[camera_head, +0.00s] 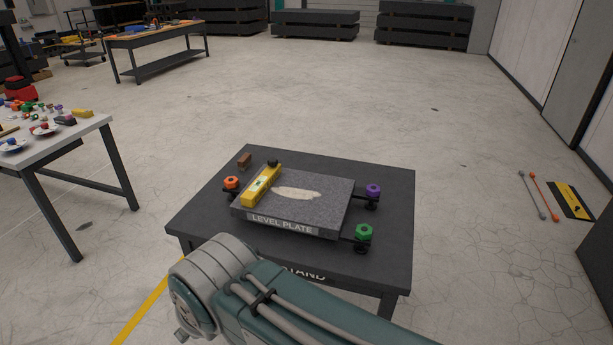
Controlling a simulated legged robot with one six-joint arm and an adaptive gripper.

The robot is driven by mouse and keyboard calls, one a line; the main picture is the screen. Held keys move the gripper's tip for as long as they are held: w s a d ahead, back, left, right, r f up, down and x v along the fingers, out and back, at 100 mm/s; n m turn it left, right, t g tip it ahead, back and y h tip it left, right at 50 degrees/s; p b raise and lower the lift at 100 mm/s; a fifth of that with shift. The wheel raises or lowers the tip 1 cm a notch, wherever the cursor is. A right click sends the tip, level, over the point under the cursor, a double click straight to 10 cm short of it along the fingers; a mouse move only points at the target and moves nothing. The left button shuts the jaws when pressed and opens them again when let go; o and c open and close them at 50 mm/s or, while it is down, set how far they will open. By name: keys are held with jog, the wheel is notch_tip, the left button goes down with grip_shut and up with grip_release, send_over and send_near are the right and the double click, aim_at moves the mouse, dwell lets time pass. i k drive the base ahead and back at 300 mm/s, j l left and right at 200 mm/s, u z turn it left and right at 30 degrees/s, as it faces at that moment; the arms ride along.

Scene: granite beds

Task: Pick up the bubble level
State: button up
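The yellow bubble level (261,187) lies on the left part of a grey granite block (318,207) labelled "LEVEL PLATE". A small dark round thing sits at its far end. The block rests on a dark table (388,222) with "STAND" on its front edge. Coloured knobs stand around the block: orange (231,183) at left, purple (373,190) at right, green (363,232) at front right. My teal and grey arm crosses the bottom of the view, in front of the stand. My gripper cannot be made out in this view.
A small brown block (244,161) lies on the stand behind the orange knob. A white table (62,141) with many small parts stands at left. Rods (540,196) and a yellow-black mat (570,200) lie on the floor at right. The floor behind the stand is clear.

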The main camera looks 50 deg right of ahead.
aim_at(255, 192)
jog(key=i+l+z, duration=0.1)
jog(key=z, duration=0.25)
jog(key=i+z, duration=0.5)
jog(key=z, duration=0.25)
jog(key=i+l, duration=0.2)
jog(key=i, duration=0.2)
jog(key=i+l+z, duration=0.1)
jog(key=i+l, duration=0.15)
jog(key=i, duration=0.15)
